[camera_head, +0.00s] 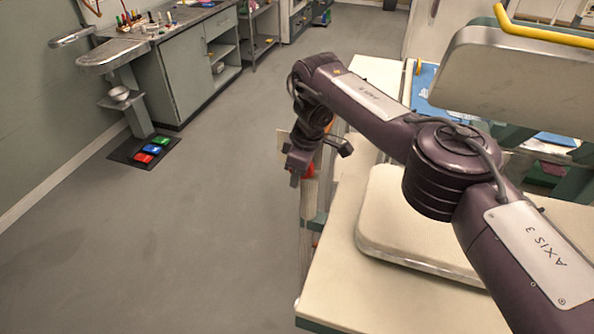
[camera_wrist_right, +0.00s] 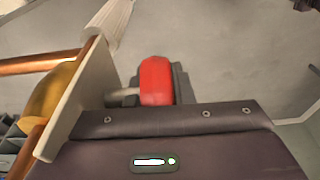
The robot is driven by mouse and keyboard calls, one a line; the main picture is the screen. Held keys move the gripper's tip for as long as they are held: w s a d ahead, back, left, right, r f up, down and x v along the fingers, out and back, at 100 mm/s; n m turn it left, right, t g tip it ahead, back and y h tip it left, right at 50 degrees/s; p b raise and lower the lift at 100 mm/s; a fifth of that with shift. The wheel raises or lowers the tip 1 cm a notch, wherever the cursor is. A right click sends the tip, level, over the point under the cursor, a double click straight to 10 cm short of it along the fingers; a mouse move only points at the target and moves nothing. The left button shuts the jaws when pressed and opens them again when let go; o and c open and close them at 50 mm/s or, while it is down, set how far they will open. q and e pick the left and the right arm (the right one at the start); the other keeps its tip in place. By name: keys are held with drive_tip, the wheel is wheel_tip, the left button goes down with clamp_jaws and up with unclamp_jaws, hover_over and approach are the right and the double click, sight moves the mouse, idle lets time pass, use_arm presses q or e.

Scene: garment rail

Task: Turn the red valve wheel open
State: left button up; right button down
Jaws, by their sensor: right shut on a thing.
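The red valve wheel (camera_wrist_right: 157,82) shows edge-on in the right wrist view, on a short grey stem beside a pale upright plate (camera_wrist_right: 84,88). My right gripper (camera_wrist_right: 180,84) is shut on the wheel; one dark finger shows behind and beside it. In the head view the right gripper (camera_head: 298,172) hangs over the left edge of the pale table, with a little of the red wheel (camera_head: 309,171) showing beside it. The gripper hides most of the wheel there, so its turn angle cannot be told. My left gripper is not in view.
Copper pipes (camera_wrist_right: 38,63) and a yellow rounded part lie behind the plate in the wrist view. A pale table (camera_head: 352,290) with a cream padded board (camera_head: 415,235) is under my arm. Open grey floor (camera_head: 190,220) lies left; red, blue and green pedals (camera_head: 151,149) sit by the wall.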

drive_tip(key=shift+s+a+f+h, duration=0.15)
drive_tip(key=shift+s+f+h, duration=0.15)
drive_tip(key=shift+s+f, duration=0.1)
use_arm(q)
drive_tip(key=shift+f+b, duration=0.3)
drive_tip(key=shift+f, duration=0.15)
use_arm(e)
drive_tip(key=shift+w+r, duration=0.3)
drive_tip(key=shift+r, duration=0.1)
drive_tip(key=shift+w+r, duration=0.1)
drive_tip(key=shift+r, duration=0.05)
drive_tip(key=c, duration=1.6)
unclamp_jaws()
drive_tip(key=shift+c, duration=0.2)
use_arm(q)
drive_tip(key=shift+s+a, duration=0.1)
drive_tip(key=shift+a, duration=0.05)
use_arm(e)
drive_tip(key=o, duration=0.4)
drive_tip(key=shift+r, duration=0.1)
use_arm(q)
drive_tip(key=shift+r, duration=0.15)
use_arm(e)
drive_tip(key=shift+r, duration=0.1)
